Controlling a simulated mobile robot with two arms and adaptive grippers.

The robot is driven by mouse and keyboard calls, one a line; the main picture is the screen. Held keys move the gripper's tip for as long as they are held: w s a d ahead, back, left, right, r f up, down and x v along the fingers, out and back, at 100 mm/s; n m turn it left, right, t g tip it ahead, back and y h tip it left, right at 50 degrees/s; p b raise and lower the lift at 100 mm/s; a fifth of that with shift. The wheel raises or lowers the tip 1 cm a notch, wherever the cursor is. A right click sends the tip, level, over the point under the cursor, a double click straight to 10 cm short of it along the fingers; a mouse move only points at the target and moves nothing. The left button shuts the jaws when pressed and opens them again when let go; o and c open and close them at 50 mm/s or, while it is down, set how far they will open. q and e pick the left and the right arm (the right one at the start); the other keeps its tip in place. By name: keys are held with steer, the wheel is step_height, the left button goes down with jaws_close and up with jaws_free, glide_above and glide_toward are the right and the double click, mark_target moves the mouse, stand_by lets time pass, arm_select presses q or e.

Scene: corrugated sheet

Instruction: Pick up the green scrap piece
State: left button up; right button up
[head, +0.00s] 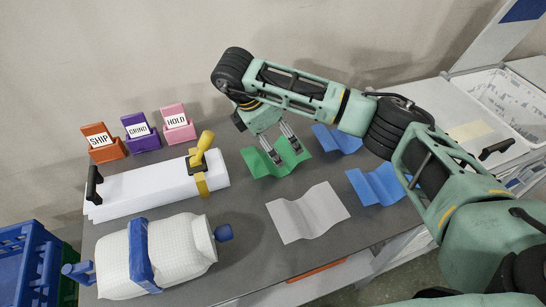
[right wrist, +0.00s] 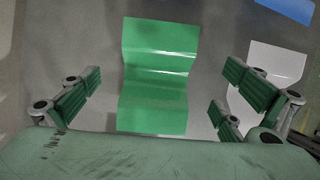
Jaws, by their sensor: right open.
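The green scrap piece (head: 262,163) is a wavy sheet lying on the grey table, near the middle in the head view. In the right wrist view the green piece (right wrist: 158,75) lies between and beyond the spread fingers, apart from them. My right gripper (head: 283,146) is open and empty above the green piece and hides part of it. The right wrist view shows the open fingers of my right gripper (right wrist: 155,98) at both sides. My left gripper is not in view.
A grey wavy sheet (head: 308,213) and two blue ones (head: 377,184) (head: 338,139) lie nearby. Left are a white stack (head: 150,188) with a yellow clamp (head: 201,160), a white bag (head: 185,250), and SHIP, GRIND and HOLD holders (head: 177,124). A white bin (head: 505,100) stands right.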

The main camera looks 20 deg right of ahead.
mark_target(286, 152)
steer(key=shift+x, duration=0.9)
steer(key=p+x, duration=0.1)
steer(key=x, duration=0.4)
steer(key=shift+w+d+f+p, duration=0.2)
steer(key=shift+f+p, duration=0.05)
steer(key=shift+p, duration=0.15)
steer(key=shift+c, duration=0.5)
steer(key=c, duration=0.9)
